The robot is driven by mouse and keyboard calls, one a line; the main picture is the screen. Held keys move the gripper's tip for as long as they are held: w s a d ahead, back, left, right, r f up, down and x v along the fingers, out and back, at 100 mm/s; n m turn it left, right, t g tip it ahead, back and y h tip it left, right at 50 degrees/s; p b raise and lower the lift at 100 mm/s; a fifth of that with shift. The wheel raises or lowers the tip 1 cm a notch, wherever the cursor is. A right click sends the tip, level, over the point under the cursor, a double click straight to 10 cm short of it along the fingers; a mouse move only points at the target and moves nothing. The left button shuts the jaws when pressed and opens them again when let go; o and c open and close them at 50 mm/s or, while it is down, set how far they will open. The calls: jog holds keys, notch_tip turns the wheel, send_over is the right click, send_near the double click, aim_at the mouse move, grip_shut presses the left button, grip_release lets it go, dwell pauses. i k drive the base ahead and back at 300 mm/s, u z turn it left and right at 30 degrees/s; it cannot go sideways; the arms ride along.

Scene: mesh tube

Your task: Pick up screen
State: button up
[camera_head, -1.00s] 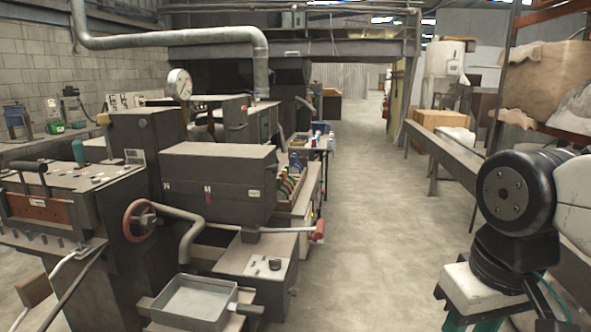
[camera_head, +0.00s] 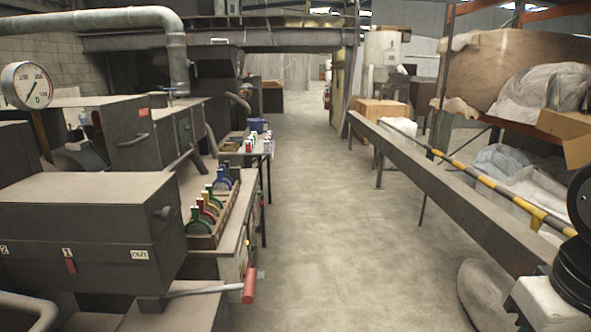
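I cannot pick out for certain which thing is the screen. Several round, coloured, handled items (camera_head: 207,207) in green, red and blue stand upright in a row in a wooden tray (camera_head: 203,241) on the bench at left of centre. They are too small to identify surely. My gripper is out of view; only part of my arm shows at the right edge, well apart from the tray.
A grey machine box (camera_head: 85,218) fills the lower left, with a red-handled lever (camera_head: 249,286) jutting toward the aisle. A farther small table (camera_head: 247,150) holds small items. A long rail (camera_head: 440,180) runs along the right. The middle floor (camera_head: 325,200) is clear.

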aim_at(228, 179)
jog(key=z, duration=0.45)
jog(key=i, duration=1.6)
jog(key=u, duration=0.35)
jog(key=i, duration=1.15)
jog(key=u, duration=1.2)
jog(key=i, duration=0.45)
jog(key=u, duration=0.3)
